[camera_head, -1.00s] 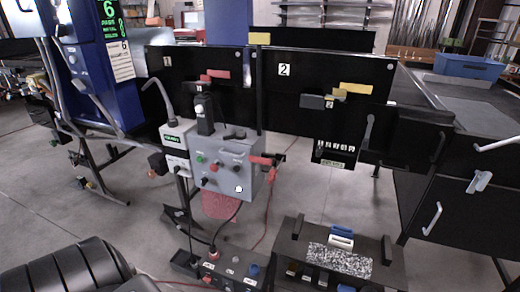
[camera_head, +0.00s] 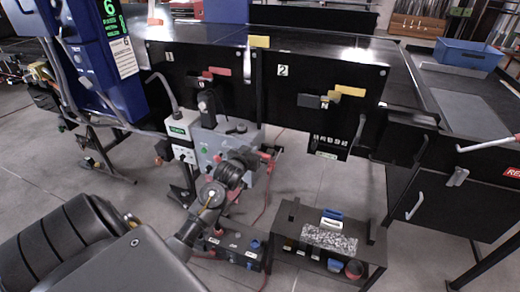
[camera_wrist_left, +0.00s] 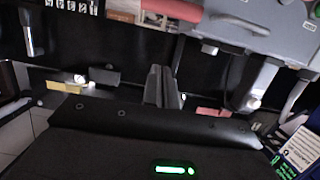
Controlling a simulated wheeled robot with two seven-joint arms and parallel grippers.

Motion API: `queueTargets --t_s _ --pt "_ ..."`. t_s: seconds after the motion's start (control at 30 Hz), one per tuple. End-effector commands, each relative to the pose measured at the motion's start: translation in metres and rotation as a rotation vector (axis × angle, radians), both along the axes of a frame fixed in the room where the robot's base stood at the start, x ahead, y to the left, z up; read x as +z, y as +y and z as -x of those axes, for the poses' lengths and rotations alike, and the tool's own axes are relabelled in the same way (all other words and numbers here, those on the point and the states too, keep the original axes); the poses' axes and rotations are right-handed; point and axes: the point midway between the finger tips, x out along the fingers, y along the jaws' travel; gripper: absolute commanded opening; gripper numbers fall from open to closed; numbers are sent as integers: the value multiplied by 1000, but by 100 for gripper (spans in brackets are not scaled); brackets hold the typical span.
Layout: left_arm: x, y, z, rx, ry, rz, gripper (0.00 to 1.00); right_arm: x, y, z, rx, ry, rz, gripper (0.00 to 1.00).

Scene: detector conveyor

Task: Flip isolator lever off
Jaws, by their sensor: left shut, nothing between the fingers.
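The grey isolator box (camera_head: 210,147) stands in front of the black conveyor panels, with knobs on its face. A red lever (camera_head: 268,157) sticks out at its right side. My left gripper (camera_head: 246,163) is in front of the box's right part, close to the lever; contact cannot be told. In the left wrist view, its fingers (camera_wrist_left: 163,87) are together and empty. That view looks upside down, with the grey box (camera_wrist_left: 240,32) at the top right and a red part (camera_wrist_left: 175,9) beside it. My arm hides the lower box face. My right gripper is not in view.
A low black table (camera_head: 293,225) with blocks and a speckled pad stands at the lower right. A black control box (camera_head: 238,250) with a blue knob lies below my left arm. Panels 1 and 2 (camera_head: 315,80) close off the back. Cables hang near the box.

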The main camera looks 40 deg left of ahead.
Motion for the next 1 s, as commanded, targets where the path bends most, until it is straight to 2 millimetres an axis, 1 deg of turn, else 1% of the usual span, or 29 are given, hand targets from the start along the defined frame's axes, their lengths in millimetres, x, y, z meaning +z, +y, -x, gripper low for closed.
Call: queueTargets --t_s 0.23,0.37,0.47,0.7,0.9,1.0 --pt "-2 0 -1 0 2 0 0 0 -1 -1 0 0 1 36" --pt "-3 3 -9 0 4 0 0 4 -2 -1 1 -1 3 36" --pt "-5 7 -22 0 4 0 0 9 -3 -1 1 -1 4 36" --pt "-16 22 -64 1 4 0 0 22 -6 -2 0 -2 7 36" --pt "-25 33 -93 1 4 1 0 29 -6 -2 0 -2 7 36" --pt "-39 29 -82 1 8 1 0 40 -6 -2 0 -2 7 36"
